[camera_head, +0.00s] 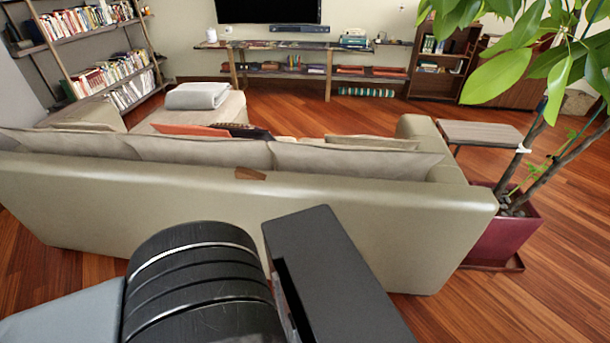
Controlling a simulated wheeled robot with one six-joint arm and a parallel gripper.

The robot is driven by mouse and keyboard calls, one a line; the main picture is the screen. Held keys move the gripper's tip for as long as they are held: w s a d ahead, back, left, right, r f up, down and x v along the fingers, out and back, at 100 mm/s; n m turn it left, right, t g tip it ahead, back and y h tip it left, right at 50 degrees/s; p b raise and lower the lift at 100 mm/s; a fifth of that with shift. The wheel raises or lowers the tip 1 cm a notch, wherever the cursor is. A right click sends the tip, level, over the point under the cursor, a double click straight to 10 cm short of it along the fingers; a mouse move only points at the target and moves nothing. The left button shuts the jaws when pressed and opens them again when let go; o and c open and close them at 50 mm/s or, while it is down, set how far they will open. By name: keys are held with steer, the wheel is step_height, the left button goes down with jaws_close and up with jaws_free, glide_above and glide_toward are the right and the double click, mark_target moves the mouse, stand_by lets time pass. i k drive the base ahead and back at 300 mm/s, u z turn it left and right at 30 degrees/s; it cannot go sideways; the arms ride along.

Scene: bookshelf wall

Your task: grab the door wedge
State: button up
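A small brown wedge-shaped piece, which looks like the door wedge (250,174), lies on the top edge of the beige sofa's back (330,200), near its middle. It is just below the back cushions. My arm fills the bottom of the view, with a ribbed black cylinder and a dark grey block at its end, which seems to be my gripper (330,275). The block is nearer the camera, below and right of the wedge in the picture, and apart from it. The fingertips cannot be made out, so I cannot see whether they are open or shut.
The sofa back stands across the way ahead. A potted plant in a red planter (502,240) stands at the right, with leaves reaching overhead. A small side table (480,132) is beside the sofa. Shelves line the far walls. Wooden floor (570,285) is clear at the lower right.

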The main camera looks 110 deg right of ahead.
mark_target(241, 173)
steer(key=z, duration=2.75)
steer(key=i, duration=1.15)
steer(key=u, duration=0.6)
